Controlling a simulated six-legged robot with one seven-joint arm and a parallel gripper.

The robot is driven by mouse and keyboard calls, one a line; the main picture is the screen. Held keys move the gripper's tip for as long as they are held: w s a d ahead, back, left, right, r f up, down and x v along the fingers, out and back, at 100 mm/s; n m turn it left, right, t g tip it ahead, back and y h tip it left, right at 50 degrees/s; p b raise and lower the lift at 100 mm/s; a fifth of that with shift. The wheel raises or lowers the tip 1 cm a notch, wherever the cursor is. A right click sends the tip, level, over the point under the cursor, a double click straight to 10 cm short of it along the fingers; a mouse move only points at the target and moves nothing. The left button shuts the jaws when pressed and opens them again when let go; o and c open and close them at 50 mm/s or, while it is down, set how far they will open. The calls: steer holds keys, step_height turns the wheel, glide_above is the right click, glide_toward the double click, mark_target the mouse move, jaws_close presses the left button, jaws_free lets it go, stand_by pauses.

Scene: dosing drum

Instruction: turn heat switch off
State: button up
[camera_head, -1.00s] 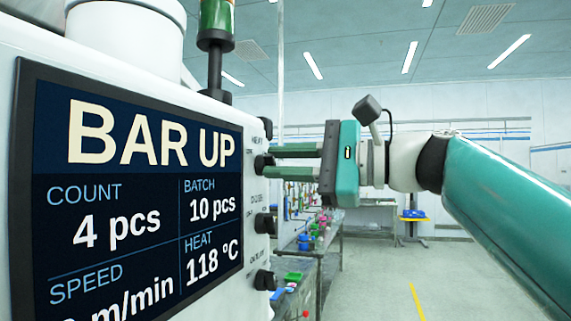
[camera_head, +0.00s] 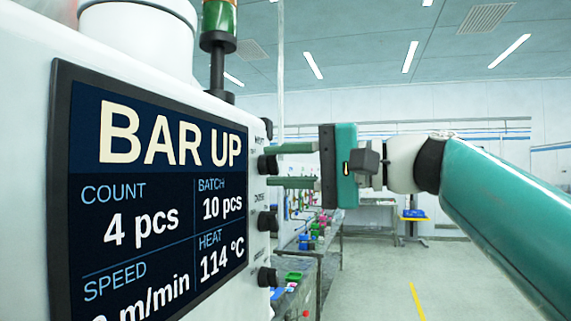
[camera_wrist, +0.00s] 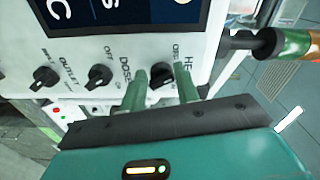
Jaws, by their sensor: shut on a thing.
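The heat switch (camera_wrist: 162,77) is a black rotary knob on the white machine's side panel, under the lettering "HE...". It also shows in the head view (camera_head: 267,165) as the top knob. My gripper (camera_wrist: 163,72) has its two green fingers on either side of this knob and is shut on it. In the head view my gripper (camera_head: 270,165) reaches in from the right, one finger above the other. Finger contact and the knob's exact pointer direction are partly hidden. The display (camera_head: 150,190) reads "BAR UP", heat 114 °C.
The dose knob (camera_wrist: 98,75) and outlet knob (camera_wrist: 45,77) sit beside the heat switch on the same panel. A signal lamp post (camera_head: 217,50) stands above the machine. A bench with small coloured items (camera_head: 318,250) stands behind. Open floor lies to the right.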

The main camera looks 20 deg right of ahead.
steer(key=shift+w+r+n, duration=0.1)
steer(key=shift+w+n, duration=0.05)
steer(key=shift+n, duration=0.95)
steer(key=shift+c, duration=0.4)
steer(key=shift+s+r+n, duration=0.2)
steer(key=shift+r+n, duration=0.1)
steer(key=shift+n, duration=0.5)
steer(key=shift+o, duration=0.2)
steer(key=o, duration=1)
steer(key=shift+s, duration=0.1)
steer(key=shift+d+f, duration=0.1)
steer(key=shift+d, duration=0.05)
